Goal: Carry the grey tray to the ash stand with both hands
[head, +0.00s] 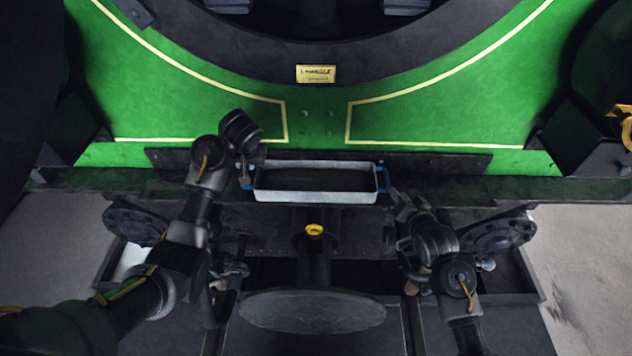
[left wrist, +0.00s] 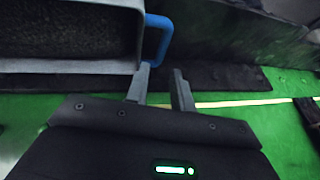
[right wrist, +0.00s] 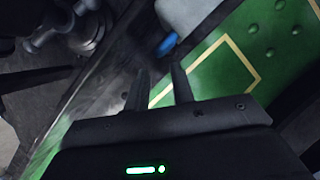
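The grey tray (head: 315,197) sits level on the dark ledge below the green front, with dark matter inside. It has a blue handle at its left end (head: 246,180) and another at its right end (head: 383,180). My left gripper (head: 246,170) is at the left handle. In the left wrist view its fingers (left wrist: 163,76) are apart, with the blue handle (left wrist: 158,38) just beyond the tips. My right gripper (head: 397,196) is just beside the right handle. In the right wrist view its fingers (right wrist: 162,74) are apart and empty, short of the blue handle (right wrist: 167,44). I cannot make out an ash stand.
A round dark disc (head: 312,311) juts out below the tray, under a yellow-marked shaft (head: 314,230). Dark round fittings (head: 497,231) flank the beam. The green front (head: 420,125) with a yellow plate (head: 316,74) rises behind the tray. Grey floor (head: 580,270) shows at the right.

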